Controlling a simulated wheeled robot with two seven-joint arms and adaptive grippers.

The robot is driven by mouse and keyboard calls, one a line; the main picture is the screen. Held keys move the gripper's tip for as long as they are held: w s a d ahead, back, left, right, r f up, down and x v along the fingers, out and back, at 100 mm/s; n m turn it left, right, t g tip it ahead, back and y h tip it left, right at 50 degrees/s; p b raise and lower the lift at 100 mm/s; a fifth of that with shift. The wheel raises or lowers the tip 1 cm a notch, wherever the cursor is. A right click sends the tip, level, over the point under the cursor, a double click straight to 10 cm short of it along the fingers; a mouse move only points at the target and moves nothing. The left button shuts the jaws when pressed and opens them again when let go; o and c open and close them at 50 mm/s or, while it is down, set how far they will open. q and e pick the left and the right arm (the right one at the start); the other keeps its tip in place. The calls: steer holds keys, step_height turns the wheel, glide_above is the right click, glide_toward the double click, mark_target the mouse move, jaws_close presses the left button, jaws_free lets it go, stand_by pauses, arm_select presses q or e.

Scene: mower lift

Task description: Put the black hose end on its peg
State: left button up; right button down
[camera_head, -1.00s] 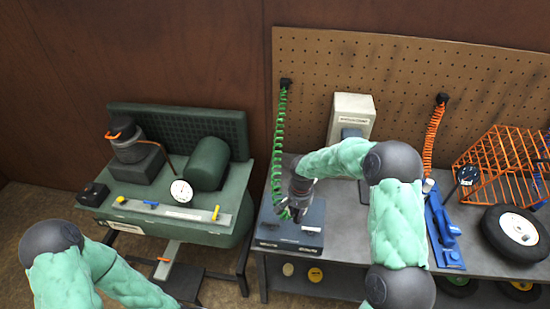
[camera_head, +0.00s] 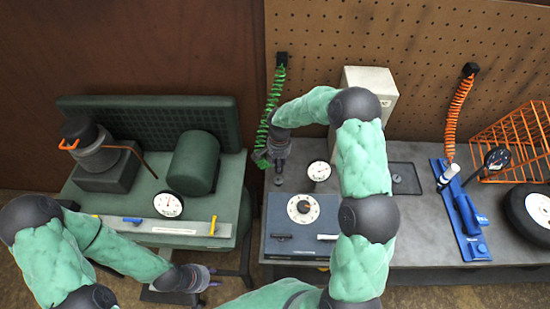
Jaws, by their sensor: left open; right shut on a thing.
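My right gripper (camera_head: 279,152) points down over the back left of the grey bench and is shut. The green coiled hose (camera_head: 272,105) runs down from a black wall mount to the left side of its fingers. The black hose end itself is mostly hidden at the fingers. A small dark upright piece (camera_head: 279,178) shows just below the fingertips; I cannot tell whether it is the peg or touches the gripper. My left gripper (camera_head: 208,279) is open and empty, low in front of the green machine.
A blue-grey box with a dial (camera_head: 301,208) and a round gauge (camera_head: 319,171) stand near my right gripper. A pale box (camera_head: 373,84) is behind my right arm. An orange coiled hose (camera_head: 458,115), blue tool (camera_head: 464,215) and wheel (camera_head: 538,206) are at right.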

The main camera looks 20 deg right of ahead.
mark_target(279, 178)
steer(key=shift+w+f, duration=0.1)
steer(key=shift+f, duration=0.15)
steer(key=shift+f+b, duration=0.3)
steer(key=shift+f, duration=0.25)
steer(key=shift+f+b, duration=1)
steer(key=shift+f, duration=1.25)
steer(key=shift+b, duration=0.6)
steer(key=shift+f+b, duration=0.5)
steer(key=c, duration=1.3)
jaws_free()
steer(key=shift+o, duration=0.6)
steer(key=shift+r+p, duration=2.6)
steer(key=shift+r, duration=2.9)
